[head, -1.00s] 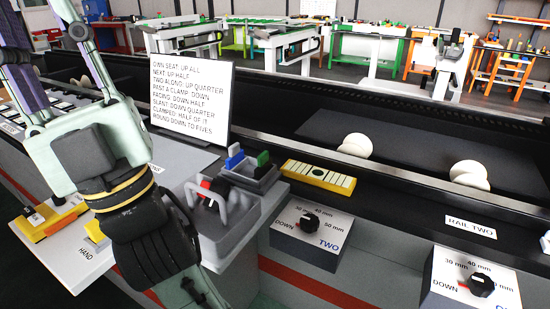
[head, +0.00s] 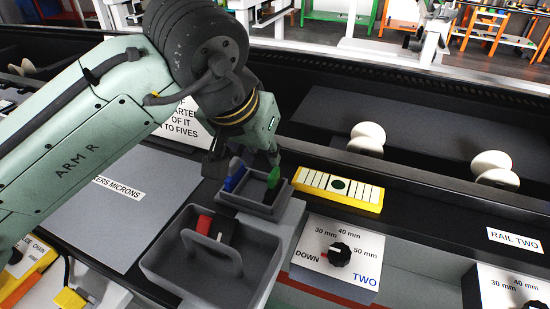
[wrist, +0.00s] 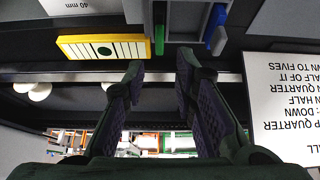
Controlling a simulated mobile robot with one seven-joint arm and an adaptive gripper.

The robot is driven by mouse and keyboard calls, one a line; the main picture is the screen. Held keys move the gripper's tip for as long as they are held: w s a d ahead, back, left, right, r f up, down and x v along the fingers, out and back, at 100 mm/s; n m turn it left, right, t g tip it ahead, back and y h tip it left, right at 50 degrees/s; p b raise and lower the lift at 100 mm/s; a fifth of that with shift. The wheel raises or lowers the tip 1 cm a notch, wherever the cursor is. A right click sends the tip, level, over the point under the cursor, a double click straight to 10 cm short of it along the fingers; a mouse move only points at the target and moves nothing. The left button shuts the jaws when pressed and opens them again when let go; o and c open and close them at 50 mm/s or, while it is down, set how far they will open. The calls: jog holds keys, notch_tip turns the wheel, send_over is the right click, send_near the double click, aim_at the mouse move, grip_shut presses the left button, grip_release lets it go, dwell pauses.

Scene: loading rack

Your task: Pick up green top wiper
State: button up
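The green top wiper (head: 273,178) stands upright at the right side of a small grey holder (head: 252,203). A blue top wiper (head: 235,177) stands at the holder's left side. My gripper (head: 246,160) is above and behind the holder, pointing down, partly hidden by its own links. In the wrist view my gripper (wrist: 161,68) is open and empty, its two fingers well apart. There the green top wiper (wrist: 160,38) shows beyond the fingertips, between them in the picture, and the blue one (wrist: 217,38) is further right. I see no contact with either.
A grey tray (head: 165,262) with a handle and a red-and-black item (head: 212,227) is in front of the holder. A yellow block (head: 350,192) with white strips lies to its right. A text board (wrist: 285,95) stands close beside the fingers. Dial box TWO (head: 338,254) is at front right.

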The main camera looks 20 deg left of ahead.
aim_at(273, 175)
jog(key=b+x, duration=0.3)
jog(key=x, duration=0.1)
jog(key=b+x, duration=0.2)
jog(key=x, duration=0.1)
jog(key=shift+s+f+b, duration=0.2)
jog(key=shift+s+b, duration=0.15)
jog(key=shift+b+x, duration=0.55)
jog(key=shift+x, duration=0.8)
jog(key=shift+w+r, duration=0.15)
jog(key=shift+w, duration=0.05)
grip_shut()
notch_tip(273, 175, up, 10)
jog(key=p, duration=0.8)
jog(key=shift+p, duration=0.35)
